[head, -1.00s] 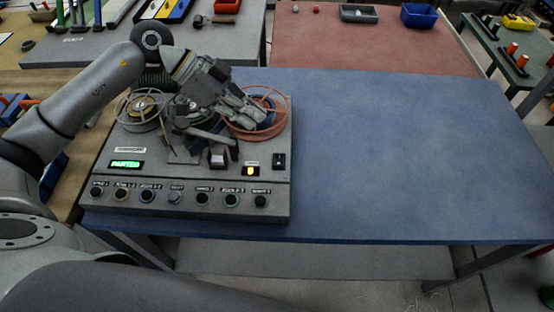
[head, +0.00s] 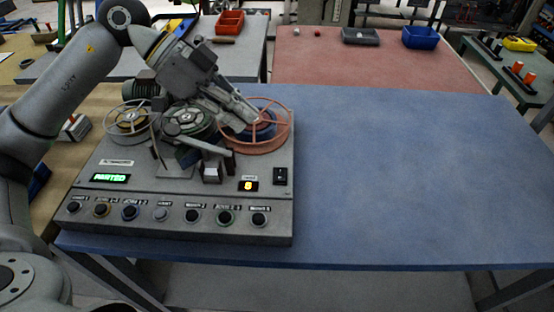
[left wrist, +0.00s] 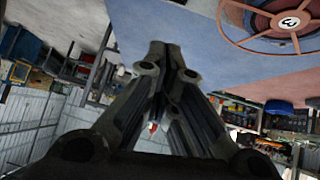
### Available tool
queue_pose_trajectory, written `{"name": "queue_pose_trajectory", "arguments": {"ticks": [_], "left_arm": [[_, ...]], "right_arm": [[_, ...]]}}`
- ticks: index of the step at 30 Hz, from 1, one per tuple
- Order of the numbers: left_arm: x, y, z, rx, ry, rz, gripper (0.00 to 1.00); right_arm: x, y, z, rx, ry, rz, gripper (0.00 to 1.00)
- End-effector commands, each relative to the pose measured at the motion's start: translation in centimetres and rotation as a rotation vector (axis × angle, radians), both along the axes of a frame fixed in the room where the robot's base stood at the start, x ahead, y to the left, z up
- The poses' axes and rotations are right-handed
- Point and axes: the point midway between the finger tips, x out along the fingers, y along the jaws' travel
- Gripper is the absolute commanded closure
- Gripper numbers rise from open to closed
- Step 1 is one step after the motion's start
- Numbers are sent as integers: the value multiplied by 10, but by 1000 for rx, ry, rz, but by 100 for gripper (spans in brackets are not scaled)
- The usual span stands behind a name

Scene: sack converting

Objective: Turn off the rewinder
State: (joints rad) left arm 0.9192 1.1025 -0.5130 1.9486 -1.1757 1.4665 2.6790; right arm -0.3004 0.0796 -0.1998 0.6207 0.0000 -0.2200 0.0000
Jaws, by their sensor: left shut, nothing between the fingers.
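The rewinder (head: 150,220) is a grey sloped machine on the left part of the blue table. Its front has a row of several round buttons, a green lit display (head: 110,177) reading PARTED, a small yellow display (head: 248,186) and a black rocker switch (head: 281,177) at the right. A red-orange spoked reel (head: 280,132) sits on its top right and also shows in the left wrist view (left wrist: 262,38). My left gripper (head: 250,118) is shut and empty, in front of that reel in the head view; whether it touches is unclear. My right gripper is out of view.
The blue table (head: 400,180) is bare to the right of the rewinder. A red-topped table (head: 350,62) behind it holds a grey tray (head: 361,37) and a blue bin (head: 420,38). Another reel (head: 130,120) stands at the machine's left.

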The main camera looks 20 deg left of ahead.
Motion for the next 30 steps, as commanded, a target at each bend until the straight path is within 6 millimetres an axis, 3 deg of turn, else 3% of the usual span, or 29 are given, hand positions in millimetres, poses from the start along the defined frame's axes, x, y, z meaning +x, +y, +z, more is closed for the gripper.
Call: {"name": "queue_pose_trajectory", "arguments": {"ticks": [7,18,24,30], "left_arm": [[2,-17,-17,-1,2,-5,100],[10,-72,-71,-2,2,-4,100],[8,-72,-99,0,4,0,100],[7,-72,-110,1,0,0,100]], "right_arm": [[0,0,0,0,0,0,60],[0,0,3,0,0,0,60],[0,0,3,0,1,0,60],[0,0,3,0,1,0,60]]}}
